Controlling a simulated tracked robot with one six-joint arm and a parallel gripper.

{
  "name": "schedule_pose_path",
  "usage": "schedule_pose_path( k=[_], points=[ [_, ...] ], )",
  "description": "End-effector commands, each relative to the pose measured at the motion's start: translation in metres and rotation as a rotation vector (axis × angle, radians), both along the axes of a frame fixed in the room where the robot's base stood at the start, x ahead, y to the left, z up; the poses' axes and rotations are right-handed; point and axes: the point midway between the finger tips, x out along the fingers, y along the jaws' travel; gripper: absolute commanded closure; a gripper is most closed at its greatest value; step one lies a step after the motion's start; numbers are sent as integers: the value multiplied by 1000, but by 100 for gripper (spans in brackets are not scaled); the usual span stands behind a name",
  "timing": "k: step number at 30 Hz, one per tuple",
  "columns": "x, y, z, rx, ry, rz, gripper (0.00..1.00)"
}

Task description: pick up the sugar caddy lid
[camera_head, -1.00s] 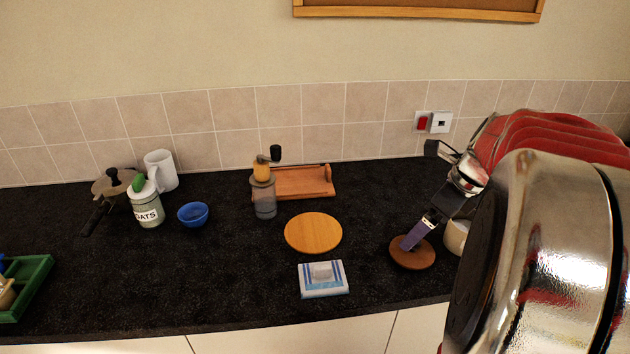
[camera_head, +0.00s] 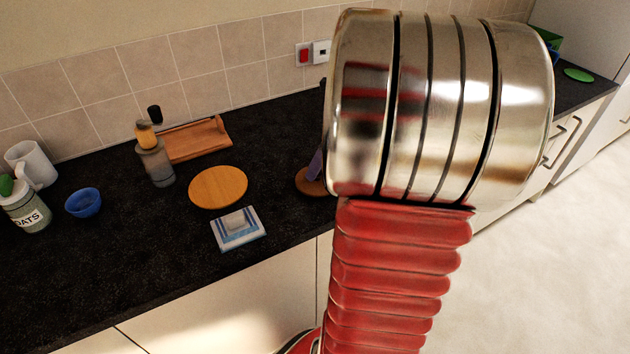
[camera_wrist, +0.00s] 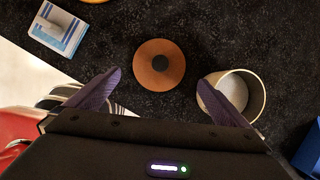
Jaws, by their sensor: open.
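The lid is a round brown wooden disc with a dark knob at its middle. In the wrist view the lid (camera_wrist: 143,72) lies on the black worktop, just beyond and between the fingertips. My gripper (camera_wrist: 160,77) is open, with one purple finger to each side and nothing held. An open cream pot (camera_wrist: 257,96), apparently the sugar caddy, stands to the right, partly behind the right finger. In the head view the lid (camera_head: 307,184) is partly hidden by my arm. Only a purple bit of my gripper shows there, above the lid; the pot is hidden.
A round wooden board (camera_head: 218,187) and a blue-and-white packet (camera_head: 238,229) lie left of the lid. A grinder (camera_head: 155,162), wooden tray (camera_head: 195,140), blue bowl (camera_head: 83,202), oats jar (camera_head: 27,209) and white mug (camera_head: 32,164) stand further left. A blue object (camera_wrist: 308,152) is beside the pot.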

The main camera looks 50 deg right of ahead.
Motion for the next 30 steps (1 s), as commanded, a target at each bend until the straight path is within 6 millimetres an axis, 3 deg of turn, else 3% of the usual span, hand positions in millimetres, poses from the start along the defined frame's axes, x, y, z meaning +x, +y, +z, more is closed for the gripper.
schedule_pose_path(
  k=[6, 22, 30],
  points=[
    [12, 2, -29, 2, 1, 0, 0],
    [17, 2, -41, 0, 1, 1, 0],
    [28, 4, -72, 2, 2, 2, 0]
  ],
)
